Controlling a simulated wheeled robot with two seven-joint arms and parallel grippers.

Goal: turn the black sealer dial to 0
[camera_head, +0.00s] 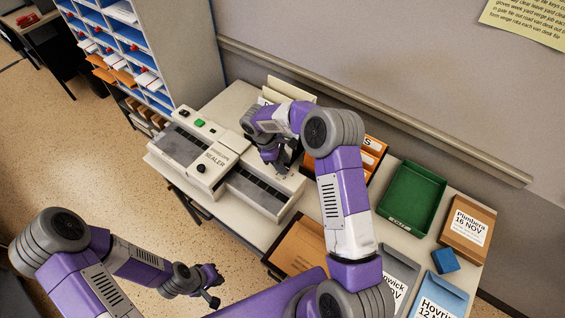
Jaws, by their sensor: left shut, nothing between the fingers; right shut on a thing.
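The envelope sealer (214,150) is a long cream machine with dark slots, lying along the left part of the desk. A black dial (201,168) shows on its front face beside the lettering, clear of both grippers. A second small black knob (184,113) and a green button (199,123) are on its far left part. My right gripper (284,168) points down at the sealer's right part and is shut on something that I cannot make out. Its wrist hides that spot. The dial's setting is too small to read. My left gripper (214,296) is shut and empty, off the desk's front edge.
A green tray (411,199), orange folders (368,155), a brown parcel (466,229), a blue block (444,261) and several envelopes crowd the desk's right side. A blue pigeonhole shelf (193,40) stands at the back left. Open floor (90,160) lies left of the desk.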

